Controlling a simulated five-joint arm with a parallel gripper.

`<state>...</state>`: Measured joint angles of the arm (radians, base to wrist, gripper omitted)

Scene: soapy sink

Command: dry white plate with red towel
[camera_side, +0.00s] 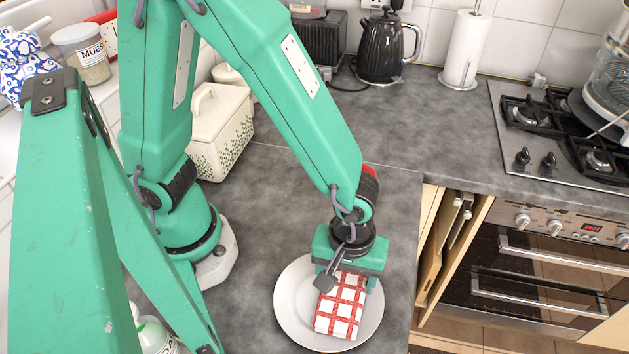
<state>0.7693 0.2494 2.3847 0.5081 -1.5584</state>
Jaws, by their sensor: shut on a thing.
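The white plate (289,303) lies flat on the grey counter near its right edge. The red towel (341,310), a folded cloth with a red and white check, is over the middle and right part of the plate. My gripper (345,281) points down above the plate and is shut on the far end of the towel. The towel appears to rest on the plate; whether it is pressed against it I cannot tell. The gripper hides the plate's far right rim and part of the towel.
A patterned white box (220,135) stands at the back left. A black kettle (385,48), a paper roll (466,48) and a gas hob (570,130) are along the back and right. The counter drops off right of the plate. A bottle (155,335) is at the lower left.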

